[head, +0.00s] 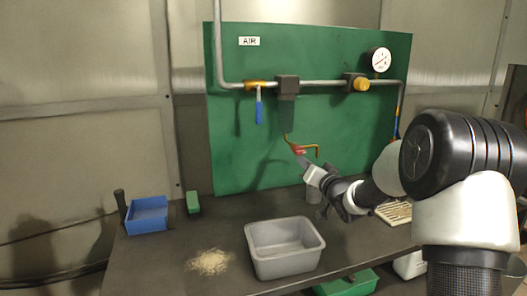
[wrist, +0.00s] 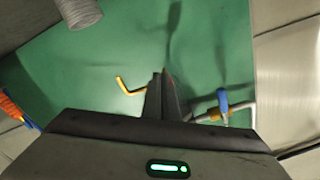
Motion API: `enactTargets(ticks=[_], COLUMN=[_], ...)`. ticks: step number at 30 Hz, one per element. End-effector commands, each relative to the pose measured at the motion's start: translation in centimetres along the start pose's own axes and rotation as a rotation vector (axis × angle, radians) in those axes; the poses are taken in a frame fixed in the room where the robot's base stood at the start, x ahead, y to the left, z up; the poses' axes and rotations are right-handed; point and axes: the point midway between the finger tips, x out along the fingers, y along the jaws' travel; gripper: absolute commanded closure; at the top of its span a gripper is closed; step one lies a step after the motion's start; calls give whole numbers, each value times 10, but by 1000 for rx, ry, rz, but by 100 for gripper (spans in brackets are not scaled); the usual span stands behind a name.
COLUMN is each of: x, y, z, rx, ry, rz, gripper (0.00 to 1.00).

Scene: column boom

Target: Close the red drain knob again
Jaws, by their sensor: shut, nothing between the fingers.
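The red drain knob (head: 299,149) is a small red piece below the dark filter body (head: 287,110) on the green panel. The knob's turn position is too small to read.
A blue-handled valve (head: 259,105), a yellow regulator knob (head: 362,85) and a gauge (head: 380,60) sit along the grey pipe. A grey tub (head: 285,263), a blue bin (head: 148,217) and a pale granule pile (head: 208,262) are on the bench.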

Motion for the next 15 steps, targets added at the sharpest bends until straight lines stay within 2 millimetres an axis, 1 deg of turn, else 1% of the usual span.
enactTargets(ticks=[10,15], x=[0,0], y=[0,2], z=[1,5], rx=[1,1], ry=[-1,-2], rz=[-1,-1], gripper=[100,100])
